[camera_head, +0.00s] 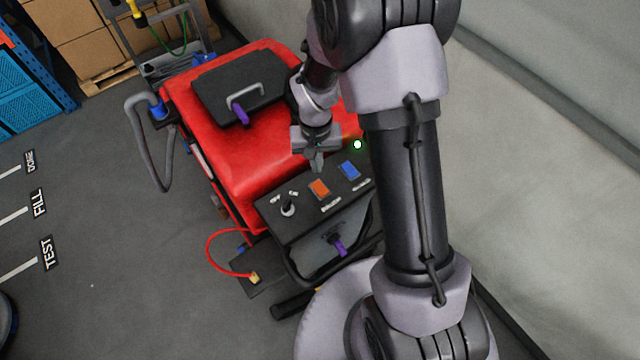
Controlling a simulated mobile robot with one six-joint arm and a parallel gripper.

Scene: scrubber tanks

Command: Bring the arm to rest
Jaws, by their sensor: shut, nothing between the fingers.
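My gripper (316,160) is shut and empty. It points down over the red scrubber (235,145), just behind the scrubber's black control panel (318,195). I cannot tell how high it is above the surface. My arm (405,190) rises from the lower right, bends at the top and hangs its wrist over the machine. My arm hides the right part of the scrubber.
The panel has a knob (288,207), an orange switch (319,188), a blue switch (349,170) and a lit green light (357,145). A black lid (215,90) with a handle is on top. A grey wall (560,130) stands right. Floor at left is mostly clear.

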